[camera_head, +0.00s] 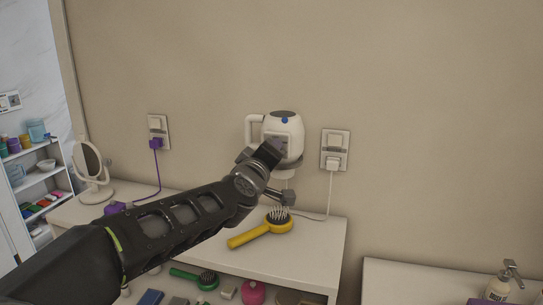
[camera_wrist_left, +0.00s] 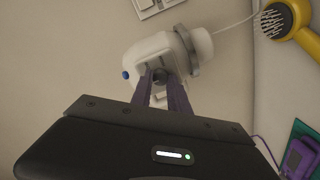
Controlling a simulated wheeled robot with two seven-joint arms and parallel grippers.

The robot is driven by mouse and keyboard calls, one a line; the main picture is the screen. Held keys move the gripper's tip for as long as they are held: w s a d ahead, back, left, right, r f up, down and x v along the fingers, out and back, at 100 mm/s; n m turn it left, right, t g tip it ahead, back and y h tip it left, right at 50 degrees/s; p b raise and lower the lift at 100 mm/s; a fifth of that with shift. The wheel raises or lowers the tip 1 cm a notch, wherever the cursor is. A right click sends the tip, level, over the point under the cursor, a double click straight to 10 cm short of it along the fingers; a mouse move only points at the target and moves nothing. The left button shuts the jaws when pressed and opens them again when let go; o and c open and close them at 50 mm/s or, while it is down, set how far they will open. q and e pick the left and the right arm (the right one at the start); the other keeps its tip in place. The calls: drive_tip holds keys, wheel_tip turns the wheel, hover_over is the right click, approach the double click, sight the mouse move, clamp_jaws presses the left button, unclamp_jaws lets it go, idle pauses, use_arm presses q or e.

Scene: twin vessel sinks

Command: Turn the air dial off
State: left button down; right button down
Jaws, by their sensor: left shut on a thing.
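A white wall-mounted dryer (camera_head: 287,132) with a side handle, a dark top and a blue button hangs on the wall at mid picture in the head view. It also shows in the left wrist view (camera_wrist_left: 150,53), with the blue button at its left edge. In the head view my left gripper (camera_head: 270,152) covers the dial. My right gripper is not in view.
A yellow brush (camera_head: 262,230) lies on the white counter (camera_head: 320,250) below. A socket with a white plug (camera_head: 335,160) is right of the dryer, and one with a purple plug (camera_head: 156,142) is left. A mirror (camera_head: 92,165) stands far left. The wall above is clear.

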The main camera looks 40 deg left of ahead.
use_arm(q)
drive_tip(key=shift+n, duration=0.3)
drive_tip(key=c, duration=1.3)
unclamp_jaws()
drive_tip(key=shift+o, duration=0.2)
drive_tip(key=shift+s, duration=0.15)
drive_tip(key=v, duration=0.7)
drive_tip(key=shift+s+d, duration=0.15)
drive_tip(key=shift+s, duration=0.15)
